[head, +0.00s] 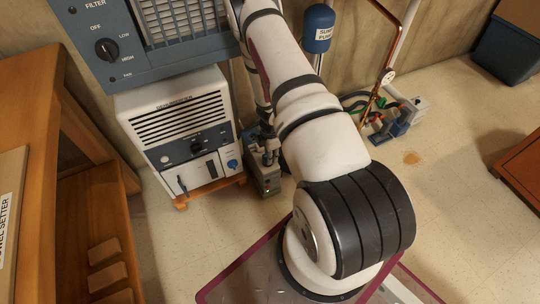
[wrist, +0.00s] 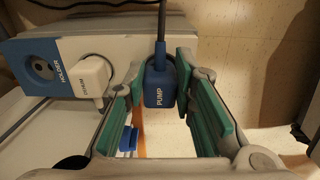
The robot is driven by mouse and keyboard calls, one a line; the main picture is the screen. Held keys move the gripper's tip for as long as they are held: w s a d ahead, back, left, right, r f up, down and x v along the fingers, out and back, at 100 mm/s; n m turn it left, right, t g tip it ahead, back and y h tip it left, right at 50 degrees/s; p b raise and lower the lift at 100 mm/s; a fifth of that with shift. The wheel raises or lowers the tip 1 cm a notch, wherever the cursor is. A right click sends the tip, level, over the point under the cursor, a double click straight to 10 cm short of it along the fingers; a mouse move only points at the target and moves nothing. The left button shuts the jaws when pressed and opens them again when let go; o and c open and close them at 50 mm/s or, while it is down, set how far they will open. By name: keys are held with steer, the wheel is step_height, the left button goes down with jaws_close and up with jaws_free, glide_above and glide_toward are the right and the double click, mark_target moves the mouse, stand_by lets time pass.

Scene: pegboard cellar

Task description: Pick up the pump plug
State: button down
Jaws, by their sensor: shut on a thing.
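The pump plug (wrist: 160,88) is blue with the word PUMP on it, and a dark cord runs up from it in the wrist view. My gripper (wrist: 162,68) has its green-padded fingers on either side of the plug and is shut on it. In the head view my gripper (head: 268,152) is low beside the dehumidifier, partly hidden by my arm. The plug cannot be made out there.
A power strip (wrist: 65,42) holds a blue socket marked HOLDER (wrist: 42,68) and a white plug (wrist: 90,78) left of my gripper. The dehumidifier (head: 185,130) stands close by. A blue sump pump (head: 318,30) is behind my arm. The floor at right is mostly clear.

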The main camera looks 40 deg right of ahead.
step_height(320, 180, up, 2)
steer(key=shift+r+p, duration=0.2)
steer(key=shift+p, duration=0.75)
steer(key=s+b, duration=0.1)
steer(key=b, duration=0.1)
steer(key=s+b, duration=0.1)
steer(key=shift+s+a+f, duration=0.2)
steer(key=shift+s+a, duration=0.05)
steer(key=shift+s, duration=0.05)
steer(key=s+a+b, duration=0.2)
steer(key=s, duration=0.4)
steer(key=s+a+r+b, duration=0.1)
steer(key=s+b, duration=0.2)
steer(key=s, duration=0.4)
steer(key=shift+a+r, duration=0.3)
steer(key=shift+a, duration=0.05)
steer(key=shift+r, duration=0.1)
steer(key=shift+r, duration=0.45)
